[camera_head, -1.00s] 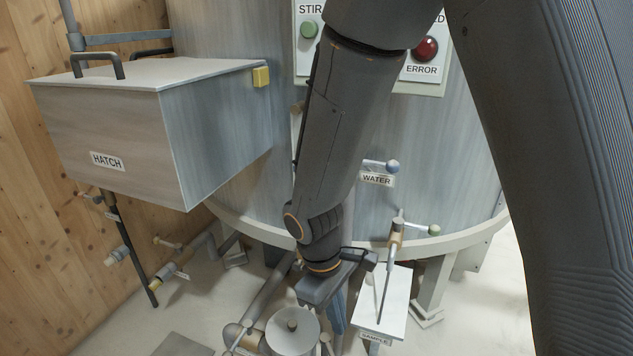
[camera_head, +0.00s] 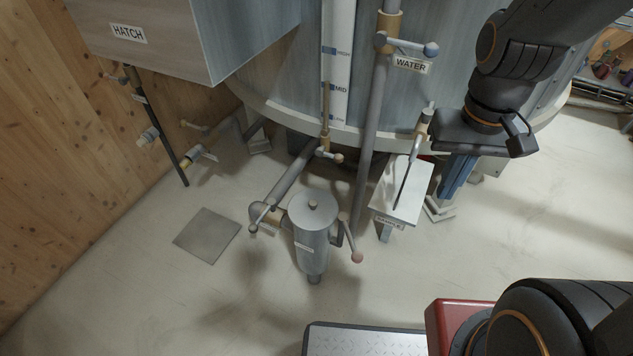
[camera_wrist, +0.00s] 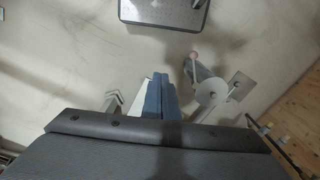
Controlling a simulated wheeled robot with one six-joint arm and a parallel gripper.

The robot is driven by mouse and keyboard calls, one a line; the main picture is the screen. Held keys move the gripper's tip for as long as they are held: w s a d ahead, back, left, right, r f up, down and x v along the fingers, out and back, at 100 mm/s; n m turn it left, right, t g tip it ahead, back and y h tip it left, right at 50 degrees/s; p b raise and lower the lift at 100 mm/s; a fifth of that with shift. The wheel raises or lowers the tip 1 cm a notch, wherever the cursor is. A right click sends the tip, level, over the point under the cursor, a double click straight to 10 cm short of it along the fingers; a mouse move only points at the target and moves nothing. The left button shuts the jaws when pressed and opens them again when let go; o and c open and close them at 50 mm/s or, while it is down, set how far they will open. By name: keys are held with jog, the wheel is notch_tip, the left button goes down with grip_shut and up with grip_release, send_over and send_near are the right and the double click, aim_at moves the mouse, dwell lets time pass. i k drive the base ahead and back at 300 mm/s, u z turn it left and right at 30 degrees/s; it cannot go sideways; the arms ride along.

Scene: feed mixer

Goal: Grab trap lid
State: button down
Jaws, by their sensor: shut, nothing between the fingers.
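The trap is an upright grey cylinder (camera_head: 312,250) on the floor pipework. Its round lid (camera_head: 313,205) sits on top, with a small knob in the middle. The lid also shows in the wrist view (camera_wrist: 211,92), right of my fingers. My gripper (camera_head: 447,192) is in the right part of the head view, right of the lid and clear of it, beside the white sample shelf. Its blue fingers point down, shut together and empty, and they also show in the wrist view (camera_wrist: 160,85).
The sample shelf (camera_head: 404,190) with its valve stands between my gripper and the trap. A vertical water pipe (camera_head: 372,130) rises behind the trap. Levers with ball ends, one reddish (camera_head: 357,257), flank the trap. A flat floor plate (camera_head: 207,235) lies left. Floor in front is mostly clear.

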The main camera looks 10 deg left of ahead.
aim_at(313, 210)
jog(key=z, duration=1.7)
jog(key=k, duration=0.4)
jog(key=u, duration=1.15)
